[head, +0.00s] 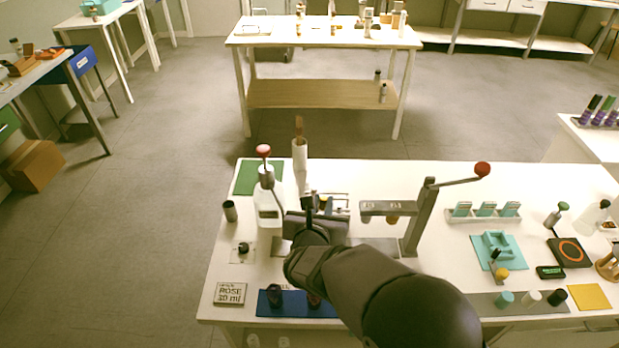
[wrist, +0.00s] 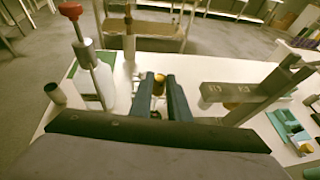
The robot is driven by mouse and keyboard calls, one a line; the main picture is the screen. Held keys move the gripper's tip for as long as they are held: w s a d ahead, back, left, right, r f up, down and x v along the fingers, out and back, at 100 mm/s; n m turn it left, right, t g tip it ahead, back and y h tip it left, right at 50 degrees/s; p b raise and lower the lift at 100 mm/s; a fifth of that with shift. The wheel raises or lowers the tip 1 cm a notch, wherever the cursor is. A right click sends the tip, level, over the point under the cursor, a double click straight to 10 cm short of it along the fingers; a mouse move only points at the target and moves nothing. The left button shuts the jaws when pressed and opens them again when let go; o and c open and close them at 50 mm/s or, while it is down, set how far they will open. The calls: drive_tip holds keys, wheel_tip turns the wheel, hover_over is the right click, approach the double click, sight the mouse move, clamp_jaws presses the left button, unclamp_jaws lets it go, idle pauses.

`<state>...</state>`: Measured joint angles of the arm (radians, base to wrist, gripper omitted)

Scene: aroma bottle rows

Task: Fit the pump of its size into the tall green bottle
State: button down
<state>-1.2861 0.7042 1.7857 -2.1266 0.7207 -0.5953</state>
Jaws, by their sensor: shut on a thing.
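My gripper (wrist: 160,100) is shut on a small piece with an amber top (wrist: 159,79). Its lower part looks dark between the fingers, and I cannot tell if it is a pump. In the head view my gripper (head: 318,204) is above the left part of the white table, and my arm hides much of what lies below. I cannot pick out the tall green bottle for certain. A green-topped piece (head: 556,214) stands tilted at the right of the table.
A clear bottle (head: 268,208) under a red-knobbed lever stands left of my gripper. A grey lever stand (head: 418,220) rises to the right. A teal rack (head: 484,211), a teal tray (head: 497,246) and a label card (head: 230,293) are around. Free white table lies behind the stand.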

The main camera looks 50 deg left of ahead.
drive_tip(key=shift+w+a+r+m+t, duration=0.2)
drive_tip(key=shift+r+m+t, duration=0.1)
drive_tip(key=shift+r, duration=0.3)
drive_tip(key=shift+d+m+h, duration=0.1)
drive_tip(key=shift+m+h, duration=0.2)
drive_tip(key=shift+h, duration=0.2)
drive_tip(key=shift+f+b, duration=0.75)
drive_tip(key=shift+f, duration=0.45)
drive_tip(key=shift+f+b, duration=0.1)
drive_tip(key=shift+b, duration=0.5)
idle(0.3)
drive_tip(key=shift+f+b, duration=0.95)
drive_tip(key=shift+b, duration=0.15)
idle(0.6)
drive_tip(key=shift+f+b, duration=0.35)
